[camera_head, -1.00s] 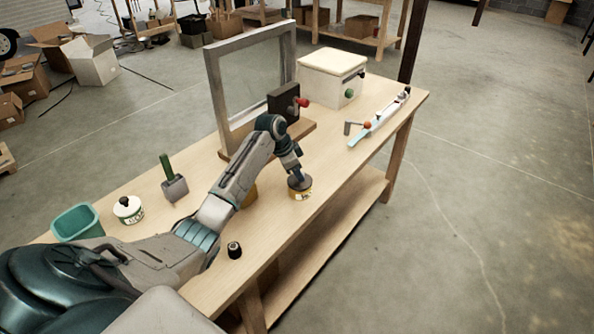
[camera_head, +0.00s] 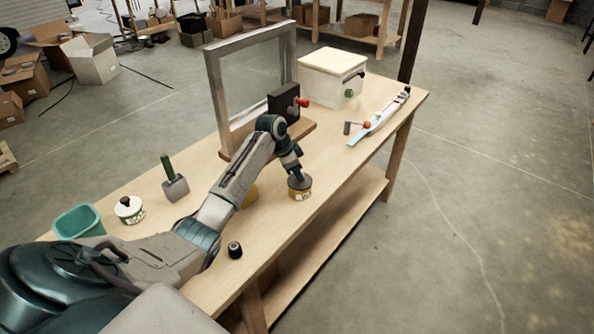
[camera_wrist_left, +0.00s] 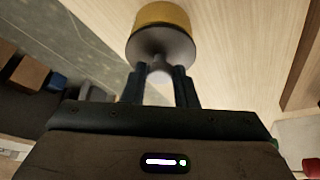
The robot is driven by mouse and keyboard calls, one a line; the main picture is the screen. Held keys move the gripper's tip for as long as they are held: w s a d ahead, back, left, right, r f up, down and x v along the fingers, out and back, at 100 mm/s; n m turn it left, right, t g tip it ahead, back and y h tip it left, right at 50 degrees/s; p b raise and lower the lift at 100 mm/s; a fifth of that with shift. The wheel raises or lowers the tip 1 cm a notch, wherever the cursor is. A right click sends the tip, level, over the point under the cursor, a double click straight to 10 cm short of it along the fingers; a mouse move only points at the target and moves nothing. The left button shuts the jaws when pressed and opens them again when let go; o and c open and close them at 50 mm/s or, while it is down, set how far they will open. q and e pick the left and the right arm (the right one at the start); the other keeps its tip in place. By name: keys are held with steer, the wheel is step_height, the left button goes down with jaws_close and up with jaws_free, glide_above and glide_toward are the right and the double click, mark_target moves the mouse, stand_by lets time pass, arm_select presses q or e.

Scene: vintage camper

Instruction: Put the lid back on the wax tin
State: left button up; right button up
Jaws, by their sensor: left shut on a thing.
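The wax tin (camera_head: 300,194) is a short yellow tin with a pale label, standing on the workbench near its front edge. A dark grey round lid (camera_head: 299,185) is over its top, and it appears to rest on the tin. In the left wrist view the lid (camera_wrist_left: 162,46) lies against the yellow tin (camera_wrist_left: 163,15), with no clear gap between them. My left gripper (camera_wrist_left: 158,74) is shut on the lid's knob. In the head view this gripper (camera_head: 299,177) points down from above the tin. My right gripper is not in view.
A framed pane (camera_head: 222,105) stands behind the arm, beside a black block with a red knob (camera_head: 284,103). A cream box (camera_head: 330,80), hammer-like tool (camera_head: 175,187), white lidded pot (camera_head: 129,210), teal bin (camera_head: 76,222) and small black knob (camera_head: 235,250) are on the bench.

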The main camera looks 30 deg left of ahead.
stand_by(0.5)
arm_select(q)
steer(key=shift+f+p, duration=0.2)
steer(key=shift+p, duration=0.35)
stand_by(0.7)
stand_by(0.3)
steer(key=o, duration=1.5)
steer(key=shift+o, duration=0.2)
steer(key=shift+r, duration=0.15)
steer(key=shift+r+p, duration=3.3)
steer(key=shift+r, duration=0.1)
